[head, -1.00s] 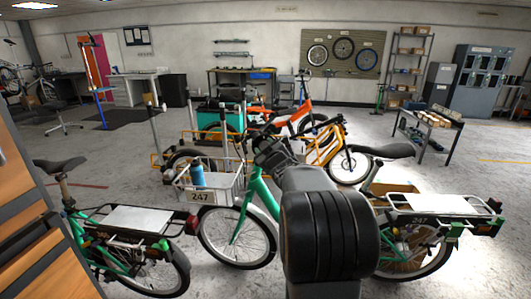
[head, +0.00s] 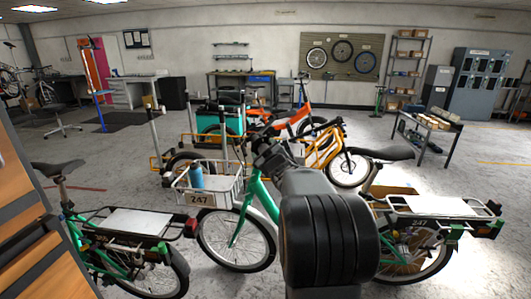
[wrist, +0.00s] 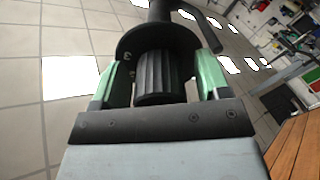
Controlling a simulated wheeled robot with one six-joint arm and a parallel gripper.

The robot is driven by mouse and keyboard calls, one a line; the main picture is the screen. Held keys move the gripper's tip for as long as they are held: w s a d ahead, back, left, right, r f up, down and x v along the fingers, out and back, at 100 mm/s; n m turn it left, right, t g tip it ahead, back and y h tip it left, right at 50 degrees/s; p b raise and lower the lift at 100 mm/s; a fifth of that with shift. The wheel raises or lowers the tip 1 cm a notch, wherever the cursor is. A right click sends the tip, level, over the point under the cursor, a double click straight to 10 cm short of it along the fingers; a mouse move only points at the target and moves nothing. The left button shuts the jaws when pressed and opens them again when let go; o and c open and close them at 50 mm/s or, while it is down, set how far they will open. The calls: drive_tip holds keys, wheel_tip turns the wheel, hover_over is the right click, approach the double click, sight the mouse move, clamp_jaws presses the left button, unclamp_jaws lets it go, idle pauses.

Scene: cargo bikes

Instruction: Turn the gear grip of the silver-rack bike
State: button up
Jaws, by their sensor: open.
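In the wrist view my gripper (wrist: 160,76) is open, with its two green jaws on either side of a dark ribbed grip (wrist: 160,78). A gap shows between the grip and each jaw. A round black piece surrounds the grip's far end. In the head view a green bike (head: 240,228) with a front basket marked 247 stands ahead, with a silver-topped rear rack (head: 440,205) at right. Its handlebar (head: 268,152) is partly hidden by my arm. My gripper is hidden behind my arm in that view.
Another green bike (head: 120,250) with a pale-topped rack stands close at left. Wooden panels (head: 35,235) border the left edge. Orange and yellow cargo bikes (head: 310,130) stand behind. A low table (head: 430,125) is at right. Open floor lies at left and far right.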

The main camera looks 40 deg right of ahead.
drive_tip(key=v, duration=1.4)
drive_tip(key=shift+d, duration=0.1)
